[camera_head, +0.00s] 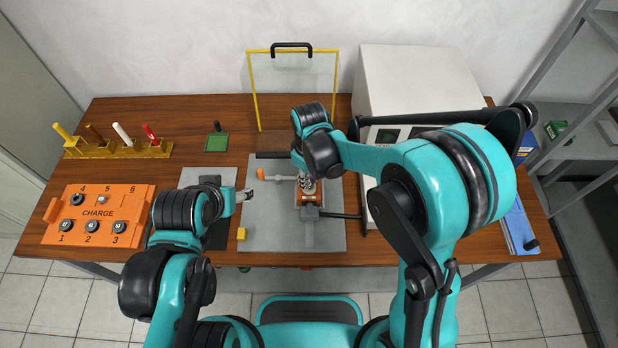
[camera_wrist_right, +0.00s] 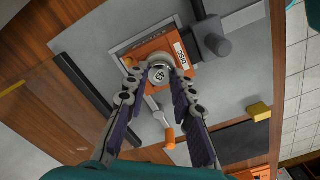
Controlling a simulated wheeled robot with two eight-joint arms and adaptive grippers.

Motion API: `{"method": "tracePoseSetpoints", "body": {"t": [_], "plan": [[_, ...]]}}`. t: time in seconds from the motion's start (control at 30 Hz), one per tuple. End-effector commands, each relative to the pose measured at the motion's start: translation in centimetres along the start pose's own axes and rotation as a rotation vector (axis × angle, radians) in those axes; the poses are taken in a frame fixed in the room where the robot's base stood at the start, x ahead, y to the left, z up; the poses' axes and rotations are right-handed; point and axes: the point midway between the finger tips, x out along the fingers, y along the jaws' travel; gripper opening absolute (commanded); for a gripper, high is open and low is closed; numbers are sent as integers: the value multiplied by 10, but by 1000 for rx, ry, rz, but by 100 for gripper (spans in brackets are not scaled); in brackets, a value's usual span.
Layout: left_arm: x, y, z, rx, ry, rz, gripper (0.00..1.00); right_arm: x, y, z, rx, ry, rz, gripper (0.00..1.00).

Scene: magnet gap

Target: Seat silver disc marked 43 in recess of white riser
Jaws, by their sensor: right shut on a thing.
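The silver disc marked 43 (camera_wrist_right: 159,75) is between the fingertips of my right gripper (camera_wrist_right: 160,80), which is shut on it.
The grey plate (camera_head: 270,230) holds an orange-handled lever (camera_head: 270,176) and a dark clamp. A yellow block (camera_head: 241,234) sits at its left edge. An orange CHARGE box (camera_head: 97,214) is far left. A clear yellow-framed guard (camera_head: 295,85) stands behind; a white cabinet (camera_head: 415,75) is behind right.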

Motion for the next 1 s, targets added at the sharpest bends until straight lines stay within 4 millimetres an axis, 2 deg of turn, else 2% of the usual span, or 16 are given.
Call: {"method": "tracePoseSetpoints", "body": {"t": [0.73, 0.77, 0.83, 0.87, 1.0], "plan": [[2, 0, 1, 0, 0, 0, 60, 2, 0, 0, 0, 0, 0, 0], [2, 0, 1, 0, 0, 0, 60, 2, 0, 0, 0, 0, 0, 27], [2, 0, 1, 0, 0, 0, 60, 2, 0, 0, 0, 0, 0, 45], [2, 0, 1, 0, 0, 0, 60, 2, 0, 0, 0, 0, 0, 48], [2, 0, 1, 0, 0, 0, 60, 2, 0, 0, 0, 0, 0, 48]]}}
